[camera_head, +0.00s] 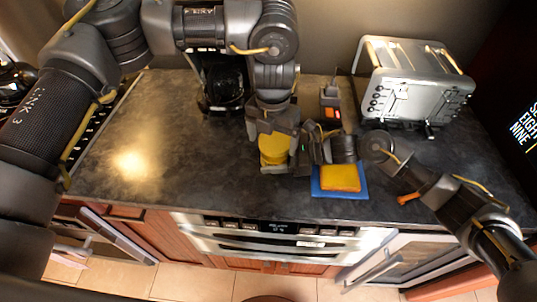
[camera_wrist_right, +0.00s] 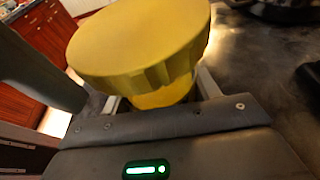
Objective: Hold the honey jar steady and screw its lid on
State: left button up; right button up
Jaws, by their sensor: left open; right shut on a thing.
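The honey jar (camera_wrist_right: 165,97) shows only as a yellow strip under its wide, ridged yellow lid (camera_wrist_right: 140,40) in the right wrist view. In the head view the yellow lid (camera_head: 273,158) is near the counter's front edge. My right gripper (camera_head: 297,158) comes in from the right and is shut on the jar below the lid. My left gripper (camera_head: 273,135) points down from above, open, at the jar and lid; its fingertips are hard to make out. The lid sits over the jar's top, but I cannot tell how tightly it is seated.
A silver toaster (camera_head: 415,85), a small grey-and-red device (camera_head: 331,107) and a dark coffee maker (camera_head: 222,85) stand behind. The counter's left (camera_head: 150,140) is clear; an oven (camera_head: 275,238) is below.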

pick_arm(q)
jog(key=n, duration=0.4)
jog(key=shift+n, duration=0.4)
jog(key=n, duration=0.3)
jog(key=shift+a, duration=0.1)
jog(key=n, duration=0.3)
jog(key=shift+n, duration=0.4)
jog(key=n, duration=0.4)
jog(key=shift+n, duration=0.3)
